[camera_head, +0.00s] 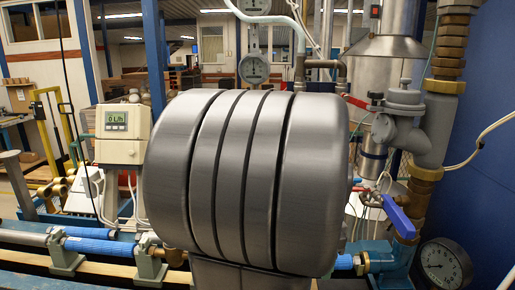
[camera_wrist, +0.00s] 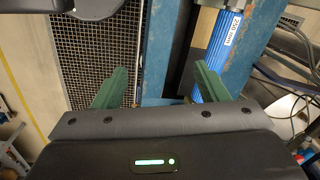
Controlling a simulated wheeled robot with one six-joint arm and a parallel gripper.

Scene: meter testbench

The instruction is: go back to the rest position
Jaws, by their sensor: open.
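My gripper (camera_wrist: 160,82) shows in the wrist view, with its two green fingers spread wide apart. Nothing is held between them. Below and beyond the fingers are a dark metal grating and a blue steel beam (camera_wrist: 155,45). In the head view my gripper is not in view. A large grey banded part of my own arm fills the middle there and hides much of the bench behind it.
A blue pipe (camera_wrist: 223,45) with a white label lies beyond the right finger. The head view shows a meter display (camera_head: 116,121), a blue-handled valve (camera_head: 398,216), a round gauge (camera_head: 441,265) and a blue pipe (camera_head: 98,246). Cables (camera_wrist: 285,100) hang at right in the wrist view.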

